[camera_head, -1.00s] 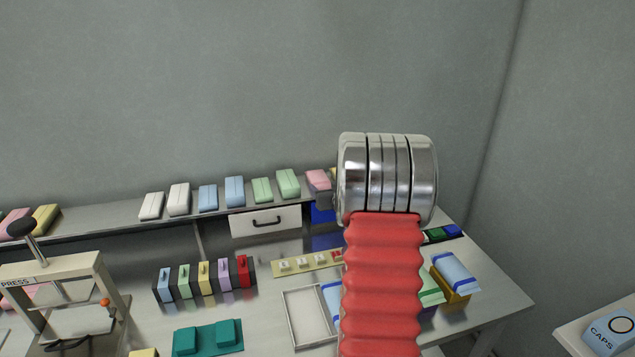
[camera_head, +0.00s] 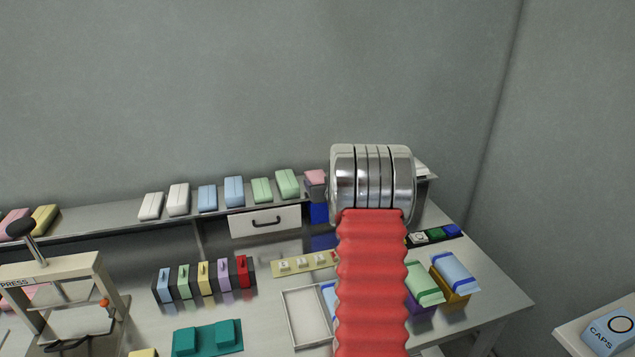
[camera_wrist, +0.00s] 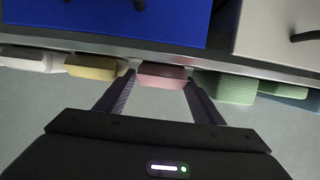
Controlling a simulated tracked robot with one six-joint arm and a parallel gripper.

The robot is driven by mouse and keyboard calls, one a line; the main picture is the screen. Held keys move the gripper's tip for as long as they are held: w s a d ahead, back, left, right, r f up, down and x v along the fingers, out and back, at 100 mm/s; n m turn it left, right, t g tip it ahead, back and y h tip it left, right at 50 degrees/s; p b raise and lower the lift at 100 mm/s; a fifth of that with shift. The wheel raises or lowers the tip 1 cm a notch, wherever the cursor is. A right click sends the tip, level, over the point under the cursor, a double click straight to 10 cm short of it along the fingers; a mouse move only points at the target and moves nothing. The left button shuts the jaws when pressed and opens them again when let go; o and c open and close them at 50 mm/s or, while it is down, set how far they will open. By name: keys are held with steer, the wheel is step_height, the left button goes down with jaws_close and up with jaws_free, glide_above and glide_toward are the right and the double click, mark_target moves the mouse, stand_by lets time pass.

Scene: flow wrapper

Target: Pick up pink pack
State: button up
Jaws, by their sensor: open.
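In the wrist view the pink pack (camera_wrist: 162,75) shows between the two fingertips of my open gripper (camera_wrist: 160,80). The left finger is close to the gap beside the yellow pack and the right finger is close to the green pack. I cannot tell whether either finger touches the pink pack. The head view hides my gripper behind the wrist.
A yellow pack (camera_wrist: 92,68) and a green pack (camera_wrist: 228,88) flank the pink one closely. The shelf edge and a blue drawer front (camera_wrist: 105,18) lie beside it. Another pink pack (camera_head: 12,222) is at the far left. The wall behind the shelf is bare.

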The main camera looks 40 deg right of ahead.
mark_target(319, 179)
steer(key=shift+x, duration=1.25)
steer(key=shift+c, duration=0.2)
steer(key=c, duration=0.8)
step_height(319, 179, up, 10)
steer(key=shift+r, duration=0.1)
